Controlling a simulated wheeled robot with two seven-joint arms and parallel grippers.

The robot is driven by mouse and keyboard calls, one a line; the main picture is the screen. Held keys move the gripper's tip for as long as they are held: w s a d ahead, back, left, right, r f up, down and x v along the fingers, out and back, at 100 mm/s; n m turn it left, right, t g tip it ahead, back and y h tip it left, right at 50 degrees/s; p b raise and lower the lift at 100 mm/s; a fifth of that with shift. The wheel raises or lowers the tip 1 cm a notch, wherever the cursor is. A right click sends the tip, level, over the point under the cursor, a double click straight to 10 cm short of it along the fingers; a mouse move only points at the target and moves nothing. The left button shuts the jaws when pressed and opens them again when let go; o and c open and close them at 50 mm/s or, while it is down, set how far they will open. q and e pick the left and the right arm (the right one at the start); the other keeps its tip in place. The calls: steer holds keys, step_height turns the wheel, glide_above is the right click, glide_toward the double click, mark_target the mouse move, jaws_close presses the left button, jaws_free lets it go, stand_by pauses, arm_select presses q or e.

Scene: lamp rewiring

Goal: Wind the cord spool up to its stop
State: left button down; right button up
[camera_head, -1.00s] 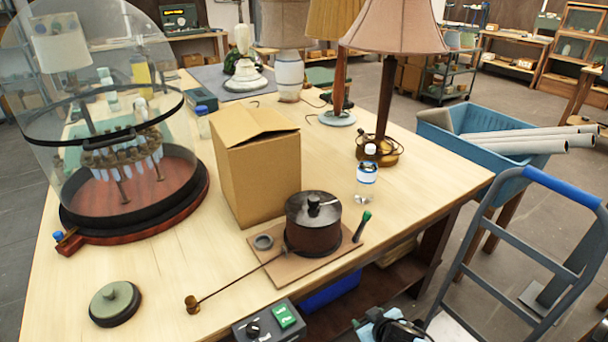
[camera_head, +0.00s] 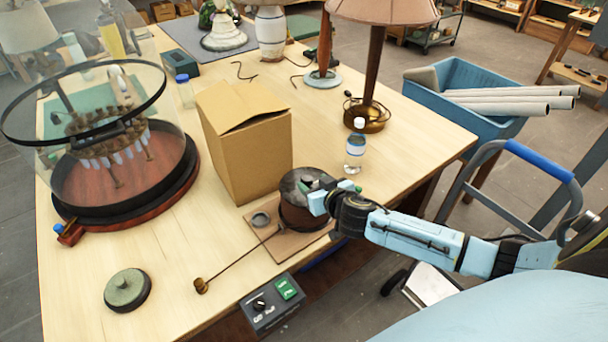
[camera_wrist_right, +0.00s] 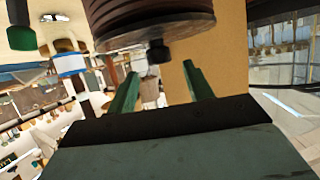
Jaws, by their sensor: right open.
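The cord spool (camera_head: 298,216) is a dark brown drum with a grey top. It stands on a thin board near the table's front edge. A thin dark cord (camera_head: 240,262) runs from it to a small brass end piece (camera_head: 200,286) on the table. My right gripper (camera_head: 308,186) is over the right part of the spool's top and hides part of it. In the right wrist view the spool (camera_wrist_right: 150,22) hangs at the top, with its black knob (camera_wrist_right: 157,51) above the gap between the open green fingers (camera_wrist_right: 160,85). The knob looks ungripped. My left gripper is out of view.
A cardboard box (camera_head: 245,150) stands close behind the spool. A small bottle (camera_head: 355,150) is behind my right arm. A grey control box (camera_head: 272,302) with a green button is at the front edge. A round green-topped lid (camera_head: 127,290) lies front left.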

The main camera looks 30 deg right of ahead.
mark_target(308, 179)
steer(key=shift+x, duration=3.55)
jaws_close()
